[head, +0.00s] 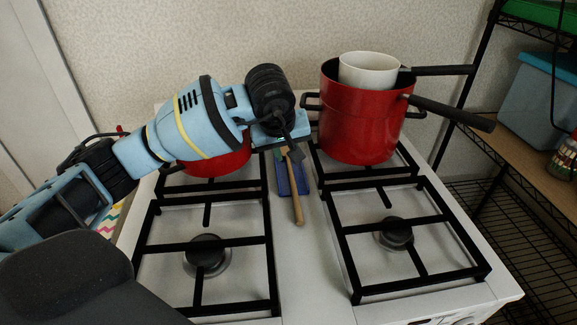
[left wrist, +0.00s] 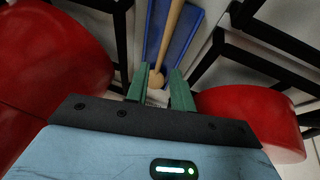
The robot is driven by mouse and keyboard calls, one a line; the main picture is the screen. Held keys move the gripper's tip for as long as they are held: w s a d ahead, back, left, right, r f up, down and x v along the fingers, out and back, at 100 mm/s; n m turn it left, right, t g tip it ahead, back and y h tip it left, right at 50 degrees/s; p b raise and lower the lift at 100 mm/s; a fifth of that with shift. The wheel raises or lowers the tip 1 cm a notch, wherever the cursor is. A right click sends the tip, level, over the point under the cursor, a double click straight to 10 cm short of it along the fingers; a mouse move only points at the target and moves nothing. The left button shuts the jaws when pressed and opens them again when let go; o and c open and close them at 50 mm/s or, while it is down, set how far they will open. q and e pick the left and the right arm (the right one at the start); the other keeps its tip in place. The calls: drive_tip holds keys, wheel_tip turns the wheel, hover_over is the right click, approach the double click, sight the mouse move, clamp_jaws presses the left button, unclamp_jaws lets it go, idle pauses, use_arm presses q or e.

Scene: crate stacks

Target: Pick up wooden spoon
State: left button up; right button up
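The wooden spoon (head: 297,205) lies on the stove's middle strip, partly over a blue tray (head: 283,182). Its far end is hidden behind my left gripper (head: 286,146) in the head view. In the left wrist view, the spoon (left wrist: 172,36) runs down from the top edge over the blue tray (left wrist: 186,28). Its rounded end shows between the green fingertips of my left gripper (left wrist: 160,88). The fingers are open, with a gap visible on each side of the spoon. My right gripper is in neither view.
A tall red pot (head: 357,125) holding a white pot (head: 369,72) stands right of my left gripper, its dark handles pointing right. A lower red pot (head: 212,164) sits behind my left arm. Black burner grates (head: 405,231) flank the strip. A shelf rack (head: 506,138) stands at right.

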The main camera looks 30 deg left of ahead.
sight(289, 167)
use_arm(q)
drive_tip(key=shift+a+x, duration=0.2)
drive_tip(key=shift+x, duration=1.7)
drive_tip(key=shift+a+x, duration=0.2)
drive_tip(key=shift+x, duration=1.65)
drive_tip(key=shift+c, duration=0.3)
drive_tip(key=shift+s+f, duration=0.1)
clamp_jaws()
